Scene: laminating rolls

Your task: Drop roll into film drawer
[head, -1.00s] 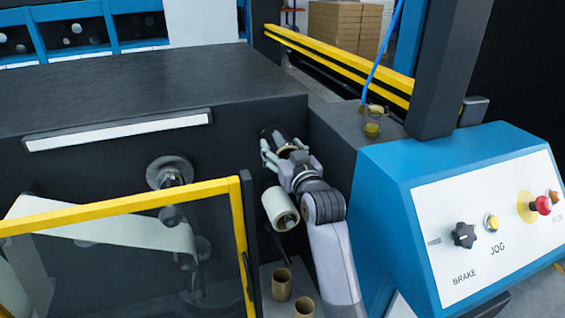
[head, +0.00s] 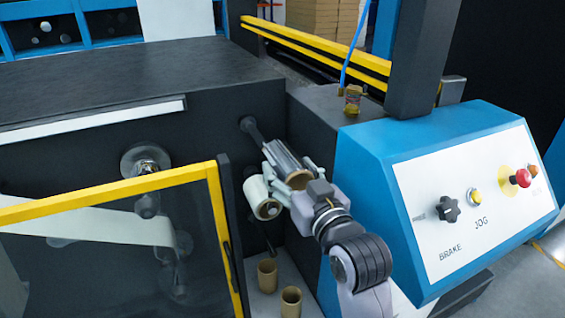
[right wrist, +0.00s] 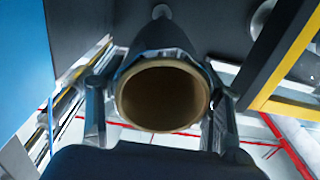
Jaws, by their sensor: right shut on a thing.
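My right gripper (head: 282,172) is shut on a dark, shiny roll with a brown cardboard core (head: 298,178). In the right wrist view the roll's open core end (right wrist: 163,98) faces the camera, with a gripper finger on each side. A dark spindle (head: 252,132) sticks out of the machine front just behind the roll, roughly in line with it. I cannot tell whether its tip is still inside the core. No drawer can be made out for certain. My left gripper is not in view.
A cream roll (head: 257,190) sits just left of and below my gripper. A yellow-framed guard door (head: 112,192) is at left. Two brown tubes (head: 267,270) stand on a pale surface below. A blue control panel (head: 400,150) is close on the right.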

